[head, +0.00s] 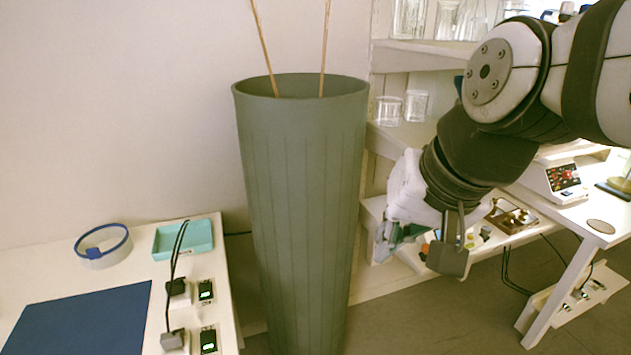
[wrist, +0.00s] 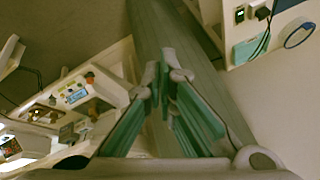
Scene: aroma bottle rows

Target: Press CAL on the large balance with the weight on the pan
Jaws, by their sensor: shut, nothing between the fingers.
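My gripper (head: 390,243) hangs in front of the shelf, just right of a tall grey-green vase. Its green-padded fingers (wrist: 165,78) are shut and empty in the wrist view. I cannot clearly tell which device is the large balance. A white device with a small bluish display (wrist: 76,96) and an orange knob-like part shows on a bench in the wrist view, well left of the fingers. Another white device with a dark, red-marked panel (head: 564,178) stands on the right bench in the head view. No CAL key or weight on a pan is readable.
The tall ribbed vase (head: 300,200) with two thin sticks stands close to my gripper. The left table carries a blue mat (head: 75,320), a blue-rimmed ring (head: 103,255), a teal tray (head: 183,249) and two small green-lit devices (head: 206,290). Shelves (head: 405,57) hold glassware.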

